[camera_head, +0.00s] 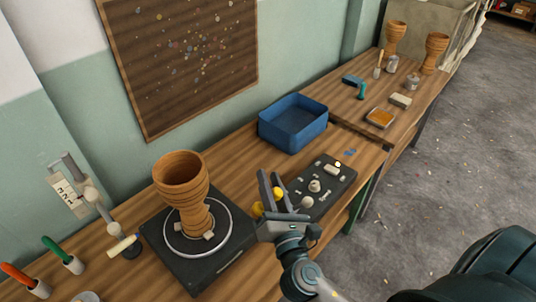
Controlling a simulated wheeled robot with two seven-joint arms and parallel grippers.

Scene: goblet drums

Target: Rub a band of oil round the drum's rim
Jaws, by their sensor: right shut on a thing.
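A brown clay goblet drum (182,190) stands upright on a black turntable (163,243) with a light ring, its open rim upward. Small pale blocks sit at its foot. Oil on the rim cannot be made out at this size. My left gripper is not in view.
A black control box (322,183) with knobs lies right of my gripper, with a blue bin (294,124) behind. A jointed grey stand (96,196) is left of the turntable. Handled tools (62,255) stand at the left front. Two more drums (433,53) stand on the far table.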

